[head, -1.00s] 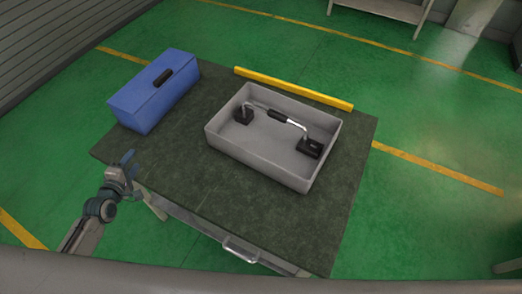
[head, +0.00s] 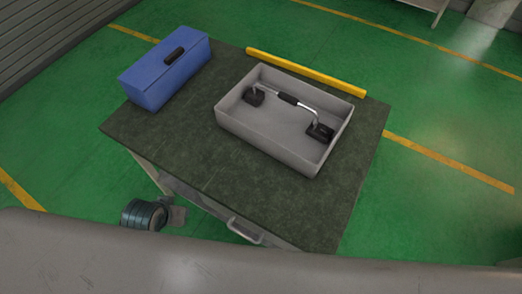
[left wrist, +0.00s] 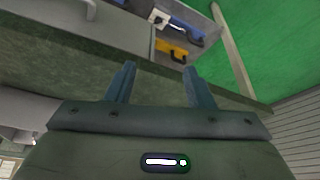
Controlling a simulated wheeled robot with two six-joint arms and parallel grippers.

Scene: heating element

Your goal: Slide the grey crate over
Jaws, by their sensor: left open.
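The grey crate (head: 262,141) sits upright on the dark table top (head: 215,146), right of its middle, in the head view. Inside it is a metal handle (head: 308,105) with a black grip and black end blocks. My left arm shows only partly in the head view, low beside the table's front left side, apart from the crate. In the left wrist view my left gripper (left wrist: 161,84) is open, with nothing between its fingers. The crate cannot be made out there. My right gripper is not in view.
A blue toolbox (head: 163,75) stands at the table's back left. A yellow bar (head: 305,72) lies along the back edge behind the crate. The table's front left is bare. A drawer handle (head: 243,231) shows on the front. The left wrist view shows a yellow object (left wrist: 172,50).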

